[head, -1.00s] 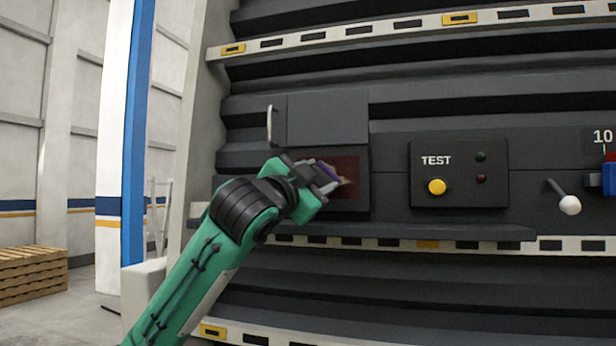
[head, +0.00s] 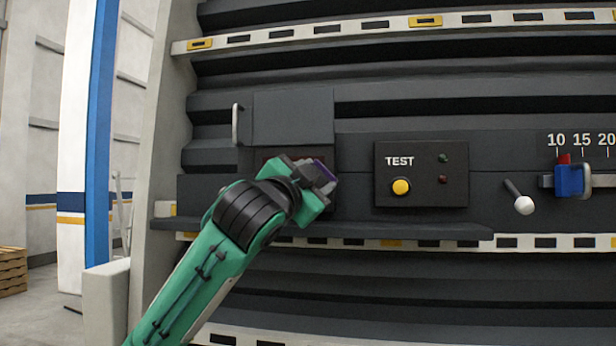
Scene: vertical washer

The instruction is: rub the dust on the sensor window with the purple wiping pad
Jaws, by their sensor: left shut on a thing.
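My left gripper (head: 322,180) is shut on the purple wiping pad (head: 321,166), of which only a thin purple edge shows between the fingers. The gripper is in front of the sensor window (head: 278,153), a dark red pane in a dark frame below a grey flap. The gripper and arm hide most of the window, and only a strip at its upper left shows. The dust cannot be seen now. I cannot tell whether the pad touches the pane. My right gripper is not in view.
The grey flap (head: 293,117) is above the window, with a metal handle (head: 236,125) to its left. A TEST panel (head: 421,174) with a yellow button, a white-knobbed lever (head: 523,204) and a blue slider (head: 569,180) lie to the right. A dark ledge (head: 400,231) runs below.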

